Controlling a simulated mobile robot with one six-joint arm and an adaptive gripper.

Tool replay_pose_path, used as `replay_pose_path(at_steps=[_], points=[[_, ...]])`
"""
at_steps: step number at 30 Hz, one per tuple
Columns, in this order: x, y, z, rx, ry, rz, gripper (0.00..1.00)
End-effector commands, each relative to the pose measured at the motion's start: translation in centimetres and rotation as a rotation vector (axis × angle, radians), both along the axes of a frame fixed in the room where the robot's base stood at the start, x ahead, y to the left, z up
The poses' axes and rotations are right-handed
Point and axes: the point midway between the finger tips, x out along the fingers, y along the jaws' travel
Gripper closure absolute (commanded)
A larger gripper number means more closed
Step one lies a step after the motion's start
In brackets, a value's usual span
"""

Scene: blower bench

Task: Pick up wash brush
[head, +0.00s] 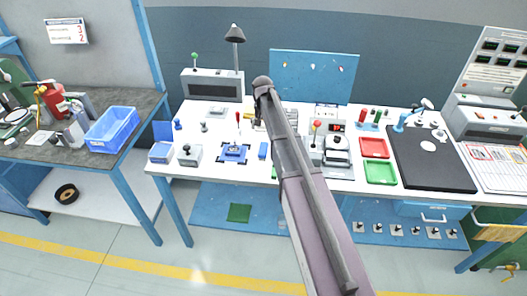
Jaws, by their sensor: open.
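I cannot pick out the wash brush with certainty at this size. A small blue and white item (401,122) stands at the back edge of the black mat, but I cannot tell what it is. My arm rises from the bottom of the head view and crosses the middle of the white bench (213,176). My gripper cannot be made out; it may be hidden behind the arm. The arm also covers part of the bench middle.
A black mat (440,170), a red tray (374,148) and a green tray (380,172) lie on the right. A blue fixture (235,153) and a grey device (337,153) stand nearer the middle. A blue bin (112,129) sits on the left side table.

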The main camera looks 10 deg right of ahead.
Motion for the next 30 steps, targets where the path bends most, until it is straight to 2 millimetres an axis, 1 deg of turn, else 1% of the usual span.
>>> replay_pose_path(at_steps=[14, 20, 30], points=[[0.1, 0.1, -0.3, 0.000, 0.000, 0.000, 0.06], [0.1, 0.1, -1.5, 0.000, 0.000, 0.000, 0.06], [0.1, 0.1, -4.2, 0.000, 0.000, 0.001, 0.06]])
